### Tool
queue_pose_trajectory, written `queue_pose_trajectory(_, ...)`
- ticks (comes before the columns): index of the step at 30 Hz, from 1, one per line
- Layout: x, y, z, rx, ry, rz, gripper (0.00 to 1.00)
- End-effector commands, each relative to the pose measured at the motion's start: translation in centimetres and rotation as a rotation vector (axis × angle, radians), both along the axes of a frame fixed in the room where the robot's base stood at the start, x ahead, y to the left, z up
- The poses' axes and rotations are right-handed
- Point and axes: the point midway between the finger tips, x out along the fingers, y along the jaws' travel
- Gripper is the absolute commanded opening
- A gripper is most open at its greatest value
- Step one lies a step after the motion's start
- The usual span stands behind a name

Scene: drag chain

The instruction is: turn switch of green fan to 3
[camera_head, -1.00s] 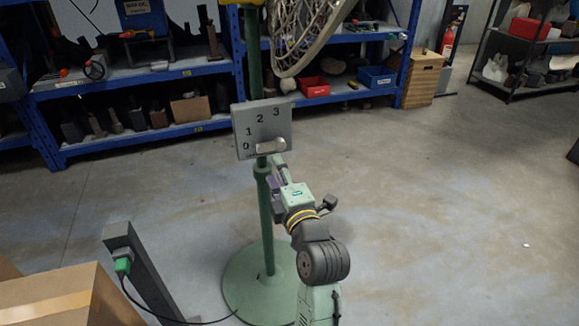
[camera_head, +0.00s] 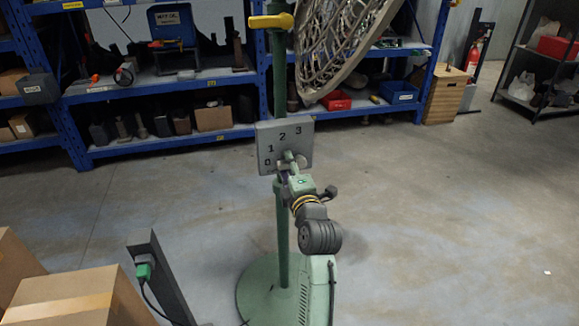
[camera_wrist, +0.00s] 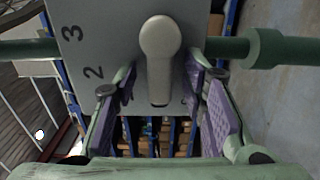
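The green fan stands on a round base (camera_head: 265,290) with a green pole (camera_head: 282,225). Its grey switch plate (camera_head: 265,135) carries the numbers 0 to 3. In the wrist view, the light grey switch handle (camera_wrist: 160,45) points down, towards the plate's 0 side. The numbers 2 and 3 show on the plate's left there. My gripper (camera_wrist: 161,88) is open, its purple-padded fingers on either side of the handle's narrow end, with gaps visible. In the head view, my gripper (camera_head: 289,166) is at the plate's lower front and partly hides the handle.
The fan's wire cage (camera_head: 340,50) hangs above right of the plate. A yellow part (camera_head: 270,21) tops the pole. Cardboard boxes (camera_head: 70,300) and a dark post (camera_head: 160,280) stand at lower left. Blue shelves (camera_head: 160,80) line the back. The floor at right is clear.

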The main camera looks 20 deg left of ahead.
Motion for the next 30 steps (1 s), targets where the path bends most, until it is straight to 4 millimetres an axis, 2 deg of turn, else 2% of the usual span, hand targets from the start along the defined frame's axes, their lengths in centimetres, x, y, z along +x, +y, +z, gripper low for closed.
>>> queue_pose_trajectory(4,-0.01,-0.01,0.00,0.000,0.000,0.000,0.38)
queue_pose_trajectory(21,-0.04,-0.01,0.00,0.000,0.000,0.000,0.00)
queue_pose_trajectory(30,-0.04,-0.01,0.02,0.005,0.003,0.000,0.00)
